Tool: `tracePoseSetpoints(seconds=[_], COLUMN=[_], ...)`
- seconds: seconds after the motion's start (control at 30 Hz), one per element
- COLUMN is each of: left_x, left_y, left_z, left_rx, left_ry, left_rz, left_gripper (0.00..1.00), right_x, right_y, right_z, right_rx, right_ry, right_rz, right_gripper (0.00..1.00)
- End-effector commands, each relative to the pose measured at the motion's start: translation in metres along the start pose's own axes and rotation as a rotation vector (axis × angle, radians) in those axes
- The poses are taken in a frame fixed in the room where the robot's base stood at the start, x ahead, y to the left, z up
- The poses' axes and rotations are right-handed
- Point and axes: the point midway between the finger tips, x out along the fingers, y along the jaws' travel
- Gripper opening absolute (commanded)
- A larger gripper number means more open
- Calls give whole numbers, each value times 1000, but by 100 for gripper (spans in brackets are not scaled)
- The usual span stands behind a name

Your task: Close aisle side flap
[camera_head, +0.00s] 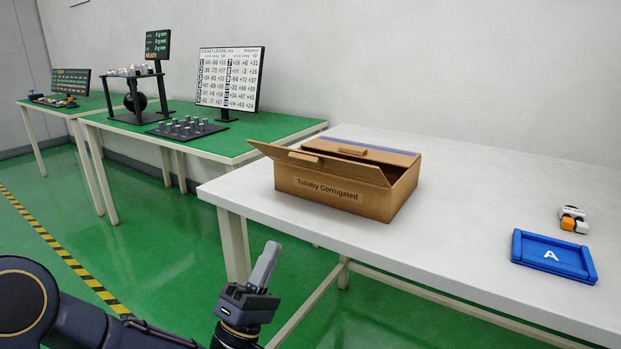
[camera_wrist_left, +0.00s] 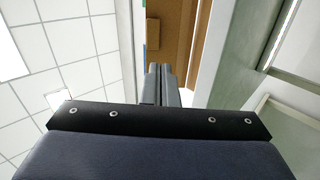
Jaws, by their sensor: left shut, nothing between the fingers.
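A brown cardboard box (camera_head: 335,203) marked "Tullaby Corrugated" stands on the white table. Its near flap (camera_head: 318,166), on the side facing the floor aisle, is raised and tilted outward over the front wall. A far flap (camera_head: 366,152) with a tab lies across the top, and a dark gap shows between the two at the right. My left gripper (camera_head: 267,262) is shut and empty, in front of the table edge, below and apart from the box. In the left wrist view its closed fingers (camera_wrist_left: 161,84) point toward brown cardboard (camera_wrist_left: 176,35). My right gripper is not in view.
The white table (camera_head: 470,220) also holds a blue tray (camera_head: 553,255) marked "A" and a small white and orange item (camera_head: 573,220) at the right. Green-topped tables (camera_head: 215,143) with displays and a rack stand at the left. Table around the box is clear.

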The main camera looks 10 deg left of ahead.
Motion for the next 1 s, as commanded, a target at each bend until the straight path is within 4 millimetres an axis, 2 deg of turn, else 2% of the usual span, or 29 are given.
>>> tracePoseSetpoints(seconds=[0.13, 0.23, 0.7, 0.83, 1.0], left_x=[2, 13, 107, 125, 136], left_y=[8, 9, 14, 15, 15], left_z=[-2, -3, -4, -4, -4], left_rx=[-49, -49, -47, -47, -48], left_ry=[14, 13, 14, 15, 15], left_rz=[57, 59, 59, 57, 54], left_gripper=[0, 0, 0, 0, 0], right_x=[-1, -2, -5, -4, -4], right_y=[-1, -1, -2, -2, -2], right_z=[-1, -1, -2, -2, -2], right_rx=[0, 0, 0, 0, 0], right_ry=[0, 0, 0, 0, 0], right_rz=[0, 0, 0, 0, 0], right_gripper=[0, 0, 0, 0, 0])
